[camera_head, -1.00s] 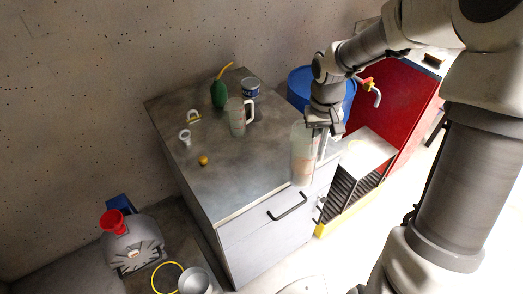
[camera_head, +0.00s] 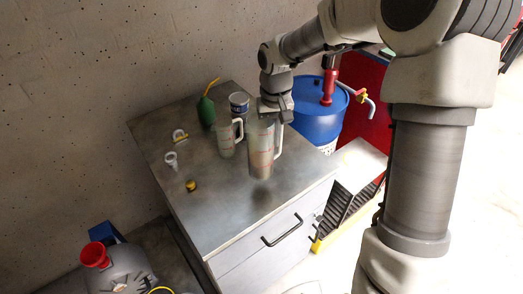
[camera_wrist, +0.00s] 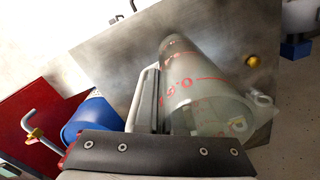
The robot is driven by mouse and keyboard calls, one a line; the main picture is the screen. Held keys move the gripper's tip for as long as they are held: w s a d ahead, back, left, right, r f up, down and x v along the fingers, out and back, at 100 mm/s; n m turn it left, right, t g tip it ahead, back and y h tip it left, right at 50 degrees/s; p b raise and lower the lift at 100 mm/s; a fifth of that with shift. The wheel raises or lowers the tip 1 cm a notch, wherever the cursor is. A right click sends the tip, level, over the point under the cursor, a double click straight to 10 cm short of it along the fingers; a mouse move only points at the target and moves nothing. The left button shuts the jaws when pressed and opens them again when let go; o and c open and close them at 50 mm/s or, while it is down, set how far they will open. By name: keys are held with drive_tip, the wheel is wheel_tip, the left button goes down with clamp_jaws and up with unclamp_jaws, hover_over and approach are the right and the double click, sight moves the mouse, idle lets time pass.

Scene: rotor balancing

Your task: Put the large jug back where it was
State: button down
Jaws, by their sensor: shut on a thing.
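The large jug (camera_head: 260,150) is a tall translucent measuring jug with red markings and a white handle. My gripper (camera_head: 275,108) is shut on it near the top, on the handle side. The jug hangs upright above the right part of the cabinet top (camera_head: 222,215), and a dark shadow lies below it. In the wrist view the jug (camera_wrist: 195,90) fills the middle, seen from above, with its handle beside the gripper. What the fingers grip is mostly hidden. A smaller jug (camera_head: 225,138) stands just left of it on the cabinet.
A green can with yellow spout (camera_head: 206,110) and a blue-white tin (camera_head: 239,103) stand at the back. White fittings (camera_head: 171,159) and a small yellow piece (camera_head: 191,185) lie left. A blue drum (camera_head: 318,122) stands right. The cabinet's front area is clear.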

drive_tip(key=shift+w+a+f, duration=0.3)
drive_tip(key=shift+a+f, duration=0.15)
drive_tip(key=shift+f, duration=0.55)
drive_tip(key=shift+w+a+f, duration=0.35)
drive_tip(key=shift+a+f, duration=0.1)
drive_tip(key=shift+f, duration=0.5)
drive_tip(key=shift+w+a+f, duration=0.3)
drive_tip(key=shift+a+f, duration=0.15)
drive_tip(key=shift+f, duration=0.65)
drive_tip(key=shift+f, duration=0.15)
drive_tip(key=c, duration=1)
unclamp_jaws()
